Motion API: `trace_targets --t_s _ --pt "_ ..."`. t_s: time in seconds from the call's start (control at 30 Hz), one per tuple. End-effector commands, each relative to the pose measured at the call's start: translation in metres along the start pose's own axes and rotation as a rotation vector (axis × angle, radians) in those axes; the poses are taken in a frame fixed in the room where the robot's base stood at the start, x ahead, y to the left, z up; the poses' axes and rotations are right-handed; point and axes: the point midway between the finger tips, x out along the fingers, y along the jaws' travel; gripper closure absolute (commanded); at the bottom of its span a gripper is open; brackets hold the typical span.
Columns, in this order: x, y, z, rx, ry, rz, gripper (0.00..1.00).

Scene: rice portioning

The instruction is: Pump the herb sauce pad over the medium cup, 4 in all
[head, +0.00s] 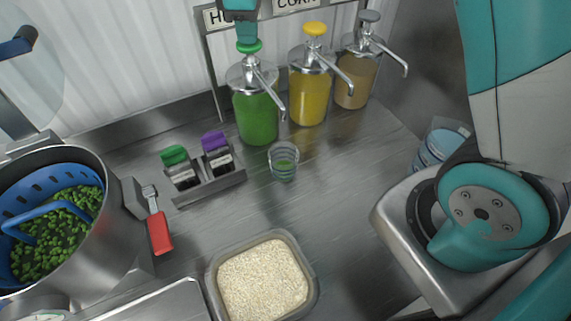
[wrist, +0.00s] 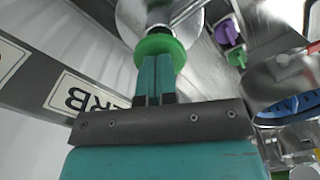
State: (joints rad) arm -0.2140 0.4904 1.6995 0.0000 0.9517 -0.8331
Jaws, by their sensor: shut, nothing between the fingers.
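The herb sauce pump has a green pad (head: 249,47) on a steel lid and a clear jar of green sauce (head: 257,117). The pad also shows in the wrist view (wrist: 161,47). My gripper (head: 245,42) is directly above the pad, shut and empty, with its fingertips at the pad in the wrist view (wrist: 154,58); I cannot tell whether it presses the pad. A clear cup (head: 284,161) stands below the herb spout, with some green sauce in its bottom. The pump's sign is partly hidden behind my arm.
A yellow-topped pump (head: 311,92) and a grey-topped pump (head: 356,80) stand to the right. A small rack (head: 208,188) holds green- and purple-topped containers. A rice tub (head: 312,278) is in front; a pot of peas (head: 125,235) is at left.

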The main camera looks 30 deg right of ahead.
Motion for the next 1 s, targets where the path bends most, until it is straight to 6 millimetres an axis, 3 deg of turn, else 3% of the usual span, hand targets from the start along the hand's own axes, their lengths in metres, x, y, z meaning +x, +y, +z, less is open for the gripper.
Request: trace_targets --t_s 0.63,1.0 --pt "0.025 -0.001 0.000 0.000 -0.002 -0.002 1.00" --pt "0.019 -0.001 0.001 0.000 -0.003 -0.003 1.00"
